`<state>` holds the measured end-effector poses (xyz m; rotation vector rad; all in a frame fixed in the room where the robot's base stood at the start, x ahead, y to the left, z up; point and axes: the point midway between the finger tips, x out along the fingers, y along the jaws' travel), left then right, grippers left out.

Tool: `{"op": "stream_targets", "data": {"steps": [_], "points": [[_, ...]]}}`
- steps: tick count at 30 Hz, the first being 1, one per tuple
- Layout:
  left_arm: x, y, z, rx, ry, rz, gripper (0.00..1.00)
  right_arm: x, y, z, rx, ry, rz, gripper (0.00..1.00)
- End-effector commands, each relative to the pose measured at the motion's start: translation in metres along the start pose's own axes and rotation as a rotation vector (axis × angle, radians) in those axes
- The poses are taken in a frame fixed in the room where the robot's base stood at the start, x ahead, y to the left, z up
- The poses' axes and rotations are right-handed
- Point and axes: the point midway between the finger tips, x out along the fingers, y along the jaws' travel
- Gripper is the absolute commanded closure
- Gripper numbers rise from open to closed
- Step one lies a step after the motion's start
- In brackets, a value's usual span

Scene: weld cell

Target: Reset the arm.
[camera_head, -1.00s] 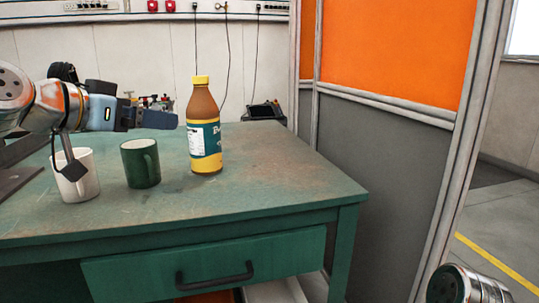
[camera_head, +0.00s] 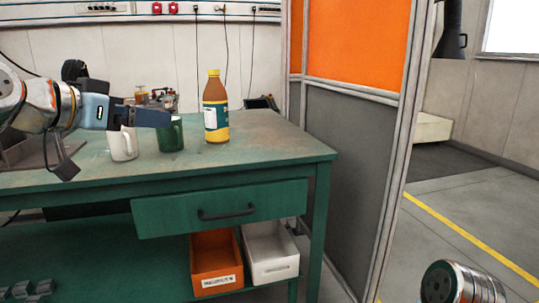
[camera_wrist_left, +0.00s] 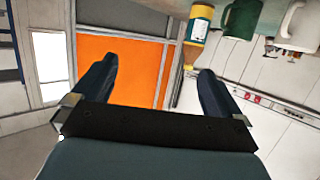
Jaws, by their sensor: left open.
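My left gripper (camera_head: 148,117) reaches in from the left in the head view, in front of the mugs as seen from the head. In the left wrist view my left gripper (camera_wrist_left: 155,85) has its two dark fingers wide apart with nothing between them. My right arm shows only as a round metal link at the bottom right of the head view; its gripper is out of view.
A green workbench (camera_head: 262,150) bears a white mug (camera_head: 123,146), a green mug (camera_head: 172,138) and a brown-yellow bottle (camera_head: 216,108). An orange bin (camera_head: 215,262) and a white bin (camera_head: 268,252) sit below. A partition (camera_head: 345,140) stands right; floor beyond is clear.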

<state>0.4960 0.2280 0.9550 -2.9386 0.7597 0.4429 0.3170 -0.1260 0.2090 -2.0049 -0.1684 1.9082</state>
Motion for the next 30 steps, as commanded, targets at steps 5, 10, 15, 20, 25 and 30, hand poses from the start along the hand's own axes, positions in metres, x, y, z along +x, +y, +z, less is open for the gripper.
{"op": "stream_targets", "data": {"steps": [5, 10, 15, 20, 25, 30], "points": [[0.019, -0.003, 0.012, -0.020, -0.030, -0.004, 0.00, -0.002, -0.001, 0.000, -0.001, 0.001, 0.000, 0.33], [0.044, -0.007, 0.028, -0.048, -0.067, -0.010, 0.00, -0.005, -0.002, 0.000, -0.001, 0.000, -0.001, 0.33], [0.076, -0.011, 0.054, -0.085, -0.120, -0.019, 0.00, -0.008, -0.004, 0.000, -0.001, -0.001, -0.001, 0.33], [0.119, -0.016, 0.097, -0.138, -0.197, -0.033, 0.00, -0.013, -0.006, 0.001, -0.002, -0.002, -0.002, 0.33], [0.170, -0.017, 0.168, -0.214, -0.309, -0.053, 0.00, -0.020, -0.010, 0.001, -0.004, -0.003, -0.003, 0.33], [0.220, -0.007, 0.289, -0.325, -0.480, -0.082, 0.00, -0.032, -0.015, 0.002, -0.006, -0.004, -0.004, 0.33]]}}
